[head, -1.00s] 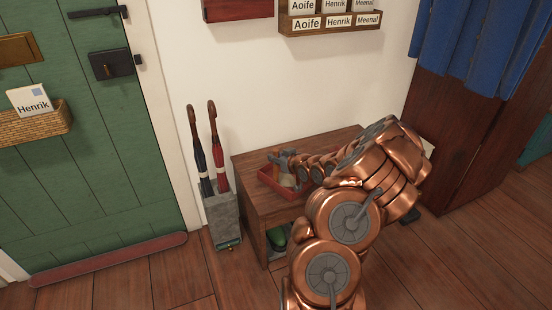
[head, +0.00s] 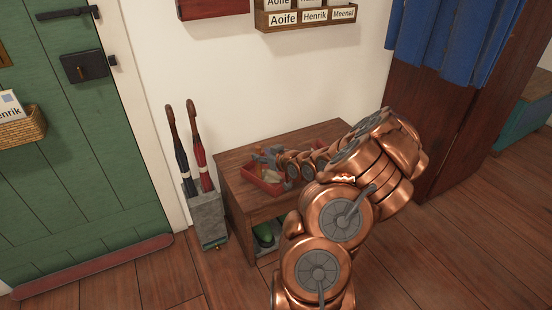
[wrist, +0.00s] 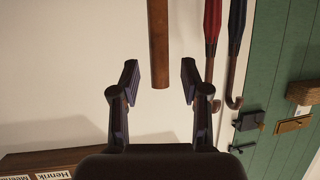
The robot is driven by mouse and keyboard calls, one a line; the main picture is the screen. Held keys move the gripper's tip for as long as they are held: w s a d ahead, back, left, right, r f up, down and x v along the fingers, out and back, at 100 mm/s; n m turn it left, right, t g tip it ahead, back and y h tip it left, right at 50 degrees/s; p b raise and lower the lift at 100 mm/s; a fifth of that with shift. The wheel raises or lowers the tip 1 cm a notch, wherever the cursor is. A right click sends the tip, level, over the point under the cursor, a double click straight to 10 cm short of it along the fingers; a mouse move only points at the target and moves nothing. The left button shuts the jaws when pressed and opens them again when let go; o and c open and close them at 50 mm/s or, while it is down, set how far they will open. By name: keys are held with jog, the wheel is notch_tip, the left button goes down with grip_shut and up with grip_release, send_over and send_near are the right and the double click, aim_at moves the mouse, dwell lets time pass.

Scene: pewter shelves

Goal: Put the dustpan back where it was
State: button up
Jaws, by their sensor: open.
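My gripper (wrist: 158,82) is open in the wrist view, one dark finger on each side. A brown wooden handle (wrist: 158,45) comes in from the top of that view. Its end lies between the fingers, and neither finger appears to touch it. The rest of this handle is out of that view, so I cannot tell what it belongs to. In the head view my gripper is small and partly hidden by my copper arm, over a red tray (head: 262,186) on the small wooden table (head: 240,163). A pale thing lies in the tray. I cannot make out the dustpan for certain.
A grey stand (head: 207,220) with two umbrellas (head: 202,155) is left of the table. A green door (head: 60,160) stands farther left. A labelled rack (head: 305,18) hangs on the wall above. A dark wood wardrobe (head: 440,150) with blue cloth is right. A green thing (head: 264,234) is under the table.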

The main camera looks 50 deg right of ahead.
jog(key=shift+v, duration=4.3)
jog(key=s+a+n+g+y, duration=0.15)
jog(key=a+g, duration=0.55)
jog(key=a, duration=0.8)
jog(key=s+a+r+g, duration=0.4)
jog(key=s+a, duration=0.7)
jog(key=s, duration=0.1)
jog(key=s+a+r+g, duration=0.5)
jog(key=s+a, duration=0.7)
jog(key=shift+s+r+p, duration=0.15)
jog(key=shift+s+p, duration=0.2)
jog(key=shift+p, duration=0.1)
notch_tip(320, 180, up, 24)
jog(key=s+p, duration=0.1)
jog(key=p, duration=2.2)
jog(key=shift+s+r+t, duration=0.2)
jog(key=shift+t, duration=0.2)
